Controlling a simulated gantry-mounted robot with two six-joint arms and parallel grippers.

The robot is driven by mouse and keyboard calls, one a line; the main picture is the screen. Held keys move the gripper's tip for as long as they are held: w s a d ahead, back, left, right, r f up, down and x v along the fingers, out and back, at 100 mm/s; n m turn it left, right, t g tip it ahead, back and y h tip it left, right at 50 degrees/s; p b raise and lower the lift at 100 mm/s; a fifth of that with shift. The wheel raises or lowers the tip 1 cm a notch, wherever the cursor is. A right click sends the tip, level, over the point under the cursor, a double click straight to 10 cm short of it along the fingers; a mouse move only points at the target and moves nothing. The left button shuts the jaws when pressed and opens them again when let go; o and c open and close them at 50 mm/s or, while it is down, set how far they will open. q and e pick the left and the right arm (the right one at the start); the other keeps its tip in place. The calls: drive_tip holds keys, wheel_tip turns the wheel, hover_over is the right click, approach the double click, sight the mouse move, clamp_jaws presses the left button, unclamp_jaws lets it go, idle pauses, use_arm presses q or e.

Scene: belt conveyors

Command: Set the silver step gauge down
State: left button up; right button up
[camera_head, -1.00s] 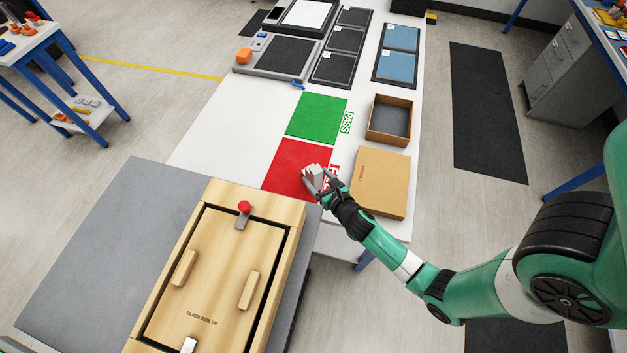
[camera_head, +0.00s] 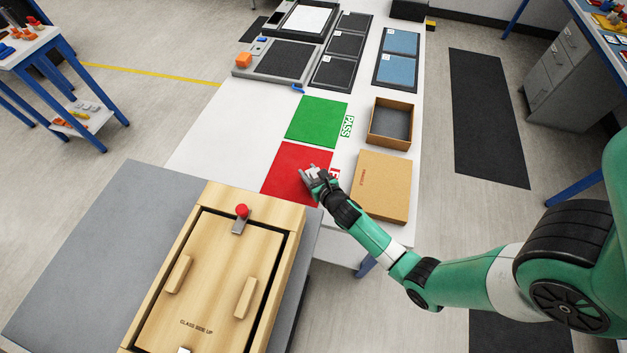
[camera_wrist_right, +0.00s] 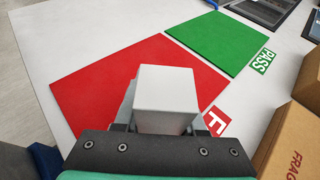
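The silver step gauge (camera_wrist_right: 165,98) shows as a pale, blocky shape in the right wrist view, standing out between the fingers of my right gripper. My right gripper (camera_head: 309,174) is over the right part of the red mat (camera_head: 288,167) in the head view and appears shut on the gauge. The red mat fills the area beyond the gauge in the wrist view (camera_wrist_right: 100,85). I cannot tell whether the gauge touches the mat. The gripper hides the gauge's lower part. My left gripper is not in view.
A green mat (camera_head: 317,120) marked PASS lies beyond the red one. A closed cardboard box (camera_head: 382,186) and an open box (camera_head: 372,134) stand on the right. A wooden fixture (camera_head: 215,290) with a red knob is nearer. The white table (camera_head: 215,135) left of the mats is clear.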

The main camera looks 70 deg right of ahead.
clamp_jaws()
drive_tip(key=shift+r, duration=0.1)
drive_tip(key=shift+r+p, duration=0.5)
drive_tip(key=shift+r, duration=0.05)
wheel_tip(320, 180, up, 3)
drive_tip(key=shift+f+p, duration=0.15)
drive_tip(key=shift+p, duration=1.05)
drive_tip(key=s+a+r+p, duration=0.1)
drive_tip(key=r, duration=0.1)
drive_tip(key=s+a+r+p, duration=0.1)
drive_tip(key=r+p, duration=0.1)
drive_tip(key=s+a+r+p, duration=0.1)
drive_tip(key=s+r, duration=0.1)
drive_tip(key=shift+s+r+p, duration=0.1)
drive_tip(key=shift+p, duration=0.3)
drive_tip(key=v, duration=0.9)
drive_tip(key=shift+s+f+p, duration=0.2)
drive_tip(key=shift+s+p, duration=0.05)
drive_tip(key=shift+p, duration=0.15)
